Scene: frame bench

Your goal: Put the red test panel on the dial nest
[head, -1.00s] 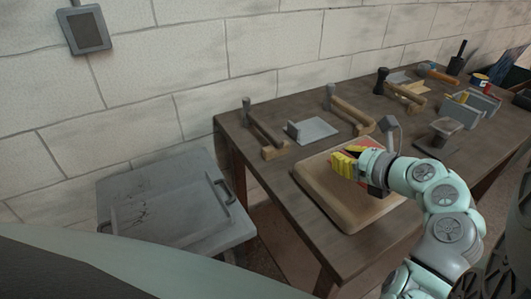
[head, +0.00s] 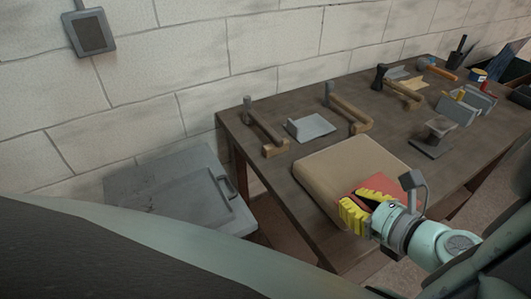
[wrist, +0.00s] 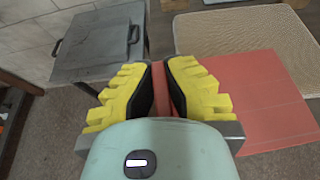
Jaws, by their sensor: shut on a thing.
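The red test panel (head: 396,185) is a thin flat sheet. My gripper (head: 362,202), with yellow fingers, is shut on its edge near the front edge of the bench. In the wrist view the red panel (wrist: 265,105) spreads to the right of my gripper (wrist: 161,75), with part of it between the fingers. My gripper hides some of the panel in the head view. I cannot tell for sure which fixture is the dial nest; a dark pedestal fixture (head: 438,133) and a grey plate with an upright block (head: 312,128) stand on the bench.
A thick beige pad (head: 340,170) lies on the bench (head: 280,182) beside the panel. Wooden-handled tools (head: 348,108) and grey blocks (head: 466,107) stand farther back. A grey cabinet (head: 175,192) is left of the bench. Some bare bench lies between pad and pedestal.

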